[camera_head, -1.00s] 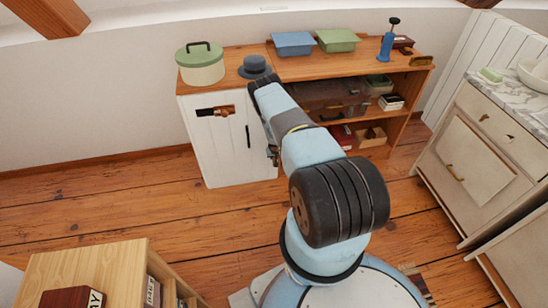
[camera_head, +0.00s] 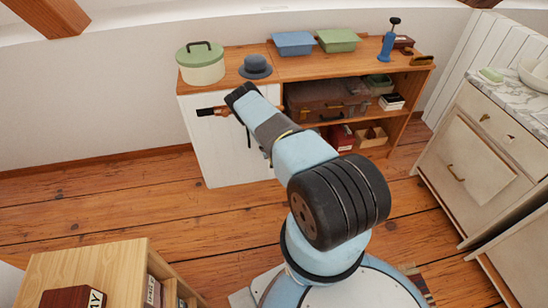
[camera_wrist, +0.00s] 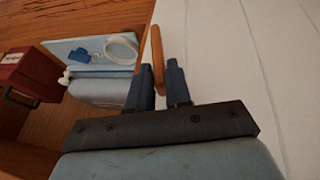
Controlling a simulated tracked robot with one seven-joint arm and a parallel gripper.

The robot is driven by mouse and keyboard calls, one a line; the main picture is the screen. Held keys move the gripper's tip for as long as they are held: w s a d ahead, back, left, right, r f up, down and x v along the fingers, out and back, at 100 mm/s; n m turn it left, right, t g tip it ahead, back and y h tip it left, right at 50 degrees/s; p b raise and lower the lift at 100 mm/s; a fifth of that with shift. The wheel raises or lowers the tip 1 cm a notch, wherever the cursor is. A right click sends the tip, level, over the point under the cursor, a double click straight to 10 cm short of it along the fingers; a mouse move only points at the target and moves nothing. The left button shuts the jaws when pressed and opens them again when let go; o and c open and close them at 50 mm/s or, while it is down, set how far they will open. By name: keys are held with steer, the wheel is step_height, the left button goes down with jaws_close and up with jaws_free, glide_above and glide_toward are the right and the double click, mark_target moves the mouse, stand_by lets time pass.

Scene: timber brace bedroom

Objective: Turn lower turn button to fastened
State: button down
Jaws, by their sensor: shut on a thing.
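In the wrist view, a slim wooden turn button (camera_wrist: 157,48) stands out between the two dark blue fingers of my gripper (camera_wrist: 159,80). The fingers are shut on it, and it points up the picture along the left edge of a white panelled surface. In the head view, the white cabinet door (camera_head: 225,160) is partly behind my arm. My fingertips and the button they hold are hidden there. A brown-and-dark fitting (camera_head: 208,111) shows near the top of the door; its exact setting is hard to read.
The wooden cabinet top (camera_head: 345,66) carries a green-lidded pot (camera_head: 201,66), a grey hat (camera_head: 255,68), blue and green trays and a blue bottle-like object (camera_head: 387,45). Open shelves beside the door hold a brown case (camera_head: 318,97). Open floor lies left of the cabinet.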

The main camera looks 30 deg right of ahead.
steer(key=shift+w+a+f+n+g+h, duration=0.1)
steer(key=shift+a+f+n+g+h, duration=0.3)
steer(key=shift+h, duration=0.85)
steer(key=shift+w+a+f+n+g+h, duration=0.15)
steer(key=shift+a+h, duration=0.3)
steer(key=shift+h, duration=0.85)
steer(key=shift+w+a+f+n+g+h, duration=0.1)
steer(key=shift+a+f+n+g+h, duration=0.25)
steer(key=shift+h, duration=0.9)
steer(key=shift+a, duration=0.15)
steer(key=c, duration=1.1)
jaws_free()
steer(key=shift+c, duration=0.2)
steer(key=shift+a+r, duration=0.1)
steer(key=v, duration=1.3)
steer(key=shift+a, duration=0.35)
steer(key=shift+s, duration=0.1)
